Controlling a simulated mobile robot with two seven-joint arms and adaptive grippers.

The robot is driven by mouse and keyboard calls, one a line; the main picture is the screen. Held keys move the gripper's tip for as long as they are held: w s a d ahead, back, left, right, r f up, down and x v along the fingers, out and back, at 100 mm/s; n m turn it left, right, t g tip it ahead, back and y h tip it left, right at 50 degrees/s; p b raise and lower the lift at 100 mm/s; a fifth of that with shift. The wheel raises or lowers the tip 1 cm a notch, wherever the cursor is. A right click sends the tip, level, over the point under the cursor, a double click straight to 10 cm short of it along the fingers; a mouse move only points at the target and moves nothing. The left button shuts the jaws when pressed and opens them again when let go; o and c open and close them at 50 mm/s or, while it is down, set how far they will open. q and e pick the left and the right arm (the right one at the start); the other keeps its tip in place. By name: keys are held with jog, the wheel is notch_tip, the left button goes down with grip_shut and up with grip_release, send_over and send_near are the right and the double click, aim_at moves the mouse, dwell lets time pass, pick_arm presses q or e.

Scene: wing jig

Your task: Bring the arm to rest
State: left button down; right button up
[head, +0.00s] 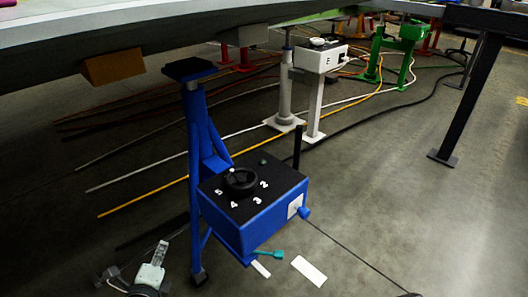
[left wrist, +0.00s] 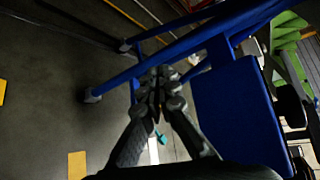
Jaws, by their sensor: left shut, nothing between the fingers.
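My left gripper (head: 161,247) is at the bottom left of the head view, left of the foot of the blue stand and apart from it. In the left wrist view its two dark fingers (left wrist: 160,90) come together at the tips, shut with nothing between them. The blue stand (head: 192,130) carries a blue box (head: 262,220) with a black top, a black knob (head: 240,181) and white numbers. In the left wrist view the blue box (left wrist: 238,110) is right of the fingers, and blue frame bars pass beyond the tips. My right gripper is in neither view.
A large wing panel (head: 150,35) hangs over the stands. A white box stand (head: 318,58) and a green stand (head: 376,55) are farther back. Cables and hoses run along the floor. A white strip (head: 309,271) and a teal piece (head: 268,254) show near the blue box. Floor at right is fairly open.

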pick_arm(q)
jog(key=s+a+r+n+g+y, duration=0.1)
jog(key=s+a+r+n+g, duration=0.25)
jog(key=s+n, duration=0.45)
jog(key=s+a+r+n+g, duration=0.2)
jog(key=s+r+n+g, duration=0.2)
jog(key=s+n, duration=0.5)
jog(key=d+f+n+h, duration=0.1)
jog(key=d+f+n, duration=0.1)
jog(key=d, duration=0.5)
notch_tip(320, 180, down, 11)
jog(key=s+a+n+g+p, duration=0.1)
jog(key=s+a+g+p, duration=0.1)
jog(key=p, duration=0.3)
jog(key=shift+s+g, duration=0.3)
jog(key=shift+g, duration=0.35)
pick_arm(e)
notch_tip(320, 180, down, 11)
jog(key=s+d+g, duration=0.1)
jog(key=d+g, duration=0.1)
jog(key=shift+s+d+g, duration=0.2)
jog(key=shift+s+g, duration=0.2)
